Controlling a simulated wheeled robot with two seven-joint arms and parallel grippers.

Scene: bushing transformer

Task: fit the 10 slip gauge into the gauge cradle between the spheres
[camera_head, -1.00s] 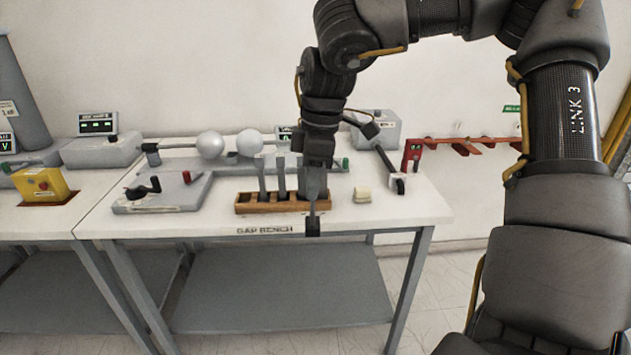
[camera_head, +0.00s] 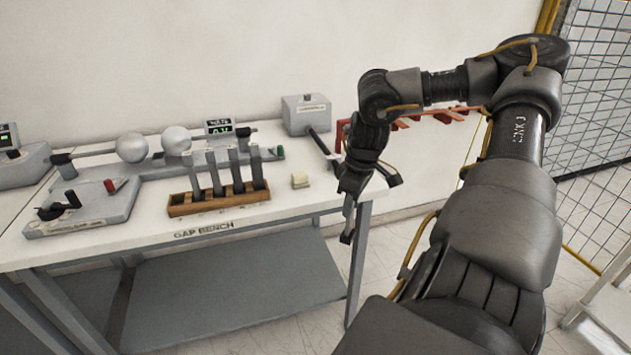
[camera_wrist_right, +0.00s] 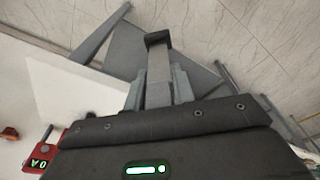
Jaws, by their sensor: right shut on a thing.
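Two pale spheres (camera_head: 132,147) and (camera_head: 177,140) face each other on rods over a grey rail on the bench, with a small gap between them. The gauge cradle at that gap is too small to make out clearly. A wooden rack (camera_head: 218,203) holds several upright grey slip gauges (camera_head: 235,170); their numbers cannot be read. My right gripper (camera_head: 348,200) is off the bench's front right corner, pointing down. It is shut on a grey bar with a dark end, apparently a slip gauge (camera_wrist_right: 158,68), seen between the fingers in the wrist view. My left gripper is not in view.
A crank box (camera_head: 80,208) stands left of the rack. A grey box (camera_head: 306,114) with a black rod stands at the back right. A red rail (camera_head: 425,118) runs along the wall.

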